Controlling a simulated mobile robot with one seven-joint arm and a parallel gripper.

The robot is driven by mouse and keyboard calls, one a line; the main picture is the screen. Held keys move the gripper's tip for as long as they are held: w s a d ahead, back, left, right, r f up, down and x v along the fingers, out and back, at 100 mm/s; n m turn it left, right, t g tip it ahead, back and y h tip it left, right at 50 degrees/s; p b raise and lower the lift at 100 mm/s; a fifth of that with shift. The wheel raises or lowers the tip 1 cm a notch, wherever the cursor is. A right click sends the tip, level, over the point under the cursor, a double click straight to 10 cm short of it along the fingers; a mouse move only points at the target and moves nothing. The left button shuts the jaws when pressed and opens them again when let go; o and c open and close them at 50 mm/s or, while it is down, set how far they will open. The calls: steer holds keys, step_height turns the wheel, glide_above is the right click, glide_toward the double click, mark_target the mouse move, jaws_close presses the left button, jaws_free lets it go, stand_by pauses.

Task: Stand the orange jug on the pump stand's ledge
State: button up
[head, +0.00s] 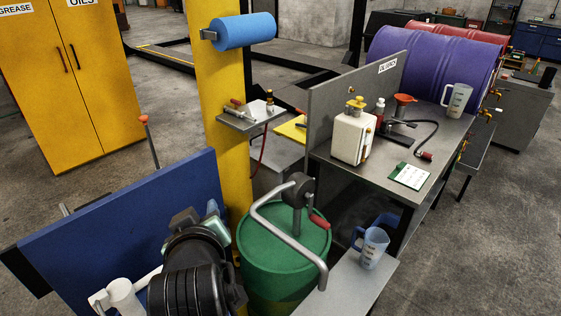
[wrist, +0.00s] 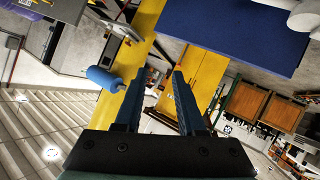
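I see no orange jug in either view. A translucent blue jug (head: 373,249) with dark markings stands upright on the grey ledge (head: 341,287) beside the green drum, its handle to the left. A pale grey-white jug (head: 457,99) stands at the back right of the workbench. My gripper (head: 211,222) is at the lower middle of the head view, left of the green drum and in front of the blue panel. In the wrist view my gripper (wrist: 157,75) has its two fingers apart with nothing between them.
The green drum (head: 262,262) carries a hand pump with a bent grey pipe (head: 268,228). A yellow post (head: 222,110) and a blue panel (head: 130,235) stand near my arm. The bench (head: 375,177) holds a cream can (head: 351,138) and an orange funnel (head: 404,99).

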steer(key=d+r+m+t, duration=0.2)
steer(key=d+r+t, duration=0.1)
steer(key=r, duration=0.6)
steer(key=d+r+m+t, duration=0.1)
steer(key=d+r+t, duration=0.2)
steer(key=r, duration=0.6)
steer(key=s+d+r+m+t+h, duration=0.1)
steer(key=s+d+r+t, duration=0.2)
steer(key=r, duration=0.3)
steer(key=s+d+r+m+t+h, duration=0.1)
steer(key=s+d+r+m+t, duration=0.1)
steer(key=s+r, duration=0.4)
steer(key=s+d+r+m+t+h, duration=0.1)
steer(key=s+d+r+t, duration=0.2)
steer(key=r, duration=0.5)
steer(key=shift+s+d+r+m+t+h, duration=0.15)
steer(key=shift+s+d+m+t+h, duration=0.25)
steer(key=shift+s, duration=0.3)
steer(key=shift+a, duration=0.1)
